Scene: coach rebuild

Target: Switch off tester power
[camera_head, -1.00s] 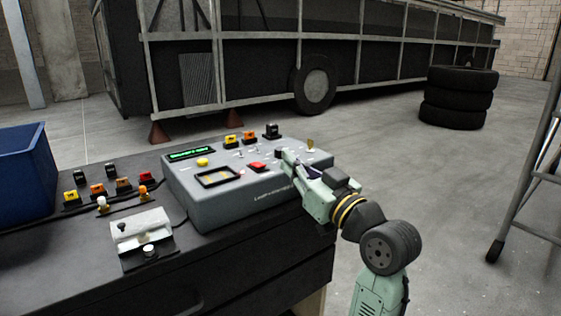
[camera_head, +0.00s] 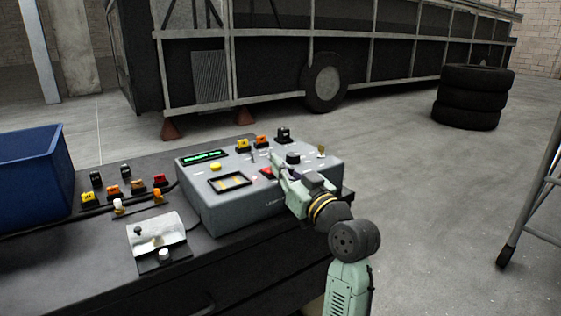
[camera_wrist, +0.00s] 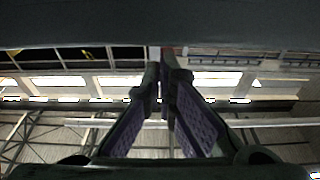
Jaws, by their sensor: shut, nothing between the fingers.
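The tester is a grey sloped box (camera_head: 235,206) on the dark bench, with a lit green display (camera_head: 204,156). Its panel carries a yellow button (camera_head: 215,166), a framed meter window (camera_head: 230,182), a red switch (camera_head: 266,172) and a black knob (camera_head: 292,158). My gripper (camera_head: 277,164) is over the panel's right half, its tips close beside the red switch; contact cannot be told. In the wrist view my gripper (camera_wrist: 165,85) is shut and empty, its purple-padded fingers meeting at the tips. My gripper hides part of the panel's front right.
Yellow, orange and black plugs (camera_head: 243,146) stand behind the panel. More coloured connectors (camera_head: 113,191) and a small white-topped fixture (camera_head: 157,236) lie left on the bench. A blue bin (camera_head: 30,185) stands far left. Stacked tyres (camera_head: 472,97) and a ladder (camera_head: 535,190) are right.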

